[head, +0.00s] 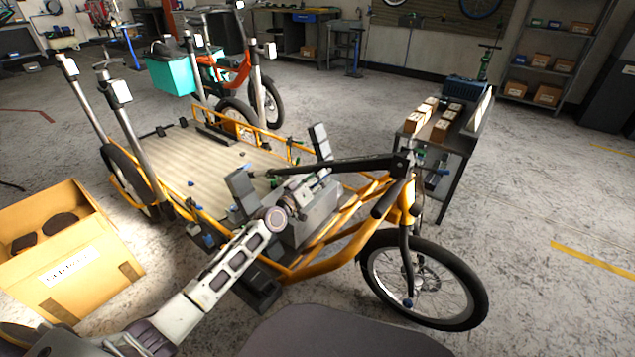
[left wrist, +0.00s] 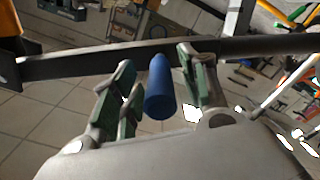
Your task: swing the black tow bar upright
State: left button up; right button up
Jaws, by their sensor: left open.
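The black tow bar (head: 350,165) lies low, nearly level, from a dark pivot at the yellow-orange bike's front post across the front of the cargo bed. In the left wrist view the dark bar (left wrist: 85,63) crosses the upper part of the picture. A blue cylindrical grip (left wrist: 160,92) sticks out from it toward the camera. My left gripper (head: 314,180) is close to the bar, partly lost against grey parts. In the wrist view its green-padded fingers (left wrist: 157,78) are open, one on each side of the blue grip. Contact cannot be told. My right gripper is not in view.
The bike's flat cargo bed (head: 215,165) lies behind. An open cardboard box (head: 75,275) stands at left. A dark cart (head: 440,140) with small boxes stands right of the bike, near its front wheel (head: 425,280). An orange bike with a teal box (head: 172,75) stands behind. Floor at right is clear.

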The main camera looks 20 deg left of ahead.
pick_arm(q)
jog(key=shift+w, duration=0.1)
jog(key=c, duration=0.9)
grip_shut()
jog(key=shift+r, duration=0.15)
